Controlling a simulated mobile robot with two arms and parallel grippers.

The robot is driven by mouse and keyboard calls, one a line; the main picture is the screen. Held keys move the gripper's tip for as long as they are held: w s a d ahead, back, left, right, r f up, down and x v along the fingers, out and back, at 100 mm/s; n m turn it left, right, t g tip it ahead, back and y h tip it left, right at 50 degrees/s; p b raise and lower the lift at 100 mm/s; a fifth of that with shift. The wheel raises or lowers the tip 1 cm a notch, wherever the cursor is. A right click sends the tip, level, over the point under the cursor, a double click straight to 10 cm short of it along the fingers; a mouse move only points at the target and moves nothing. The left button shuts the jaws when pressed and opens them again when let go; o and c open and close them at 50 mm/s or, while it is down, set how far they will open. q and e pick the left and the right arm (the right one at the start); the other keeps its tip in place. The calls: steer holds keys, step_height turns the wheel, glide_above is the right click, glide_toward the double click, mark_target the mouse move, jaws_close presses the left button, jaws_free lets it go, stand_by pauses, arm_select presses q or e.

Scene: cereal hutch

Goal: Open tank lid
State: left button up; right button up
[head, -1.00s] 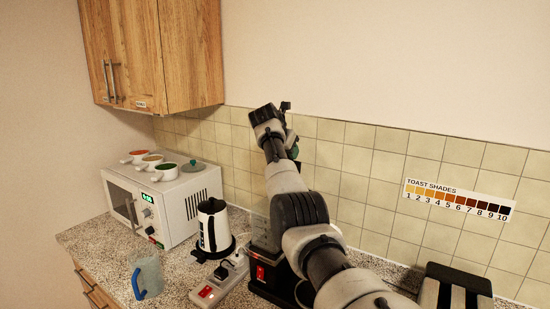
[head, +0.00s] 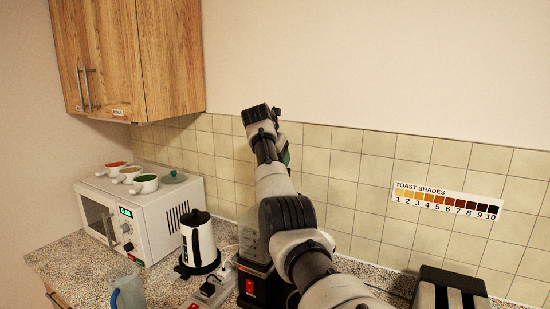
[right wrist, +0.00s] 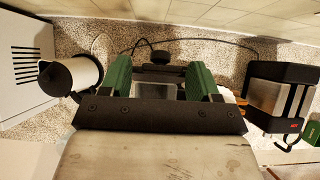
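A grey-sided appliance with a black base and red switch (head: 249,287) stands on the counter, mostly hidden behind my right arm; I take it to hold the tank. In the right wrist view, a dark top with a round black knob (right wrist: 160,57) shows between and beyond the fingers; I cannot tell whether this is the tank lid. My right gripper (right wrist: 160,76) is open, with its green fingers apart and nothing held. In the head view only part of a green finger (head: 285,157) shows above the appliance. My left gripper is out of view.
A white kettle with a black lid (head: 199,242) stands left of the appliance, with a power strip (head: 208,290) in front. A microwave (head: 150,222) bearing several cups stands further left. A toaster (head: 449,288) stands at right. A blue-handled mug (head: 128,292) is at the front left.

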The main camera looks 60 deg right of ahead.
steer(key=shift+s+d, duration=0.1)
steer(key=shift+s, duration=0.05)
steer(key=shift+r, duration=0.1)
steer(key=shift+r, duration=0.25)
steer(key=b+v, duration=0.3)
steer(key=v, duration=0.7)
steer(key=shift+a, duration=0.3)
